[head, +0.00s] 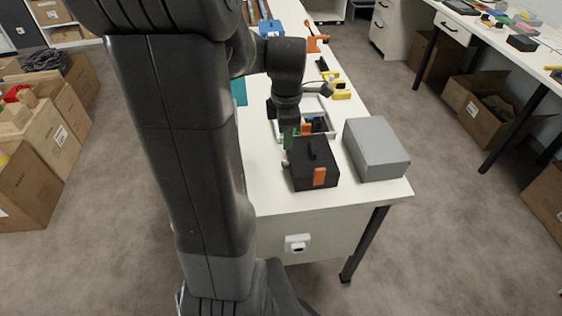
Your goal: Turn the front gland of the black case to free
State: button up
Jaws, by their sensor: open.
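The black case (302,178) stands on the white table near its front end, with a dark raised part on its lid. An orange piece (319,177) sits on its near face. A small pale fitting (286,161) shows at its left side; at this size I cannot tell which part is the front gland or how it is turned. My gripper (289,138) points down at the far left edge of the case, close above it. It is open; its fingertips are small and partly lost against green and orange parts behind, so contact is unclear.
A grey box (376,148) stands close right of the case. A pale tray (328,106) with small parts lies behind it. Yellow pieces (341,94) and tools lie farther back. Bare tabletop (262,190) shows left of the case. Cartons (45,130) stand on the floor left.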

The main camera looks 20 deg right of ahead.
aim_at(284, 162)
jog(key=f, duration=0.7)
jog(key=w+f+b, duration=0.1)
jog(key=f, duration=0.3)
jog(key=shift+f, duration=0.15)
jog(key=shift+c, duration=0.3)
grip_shut()
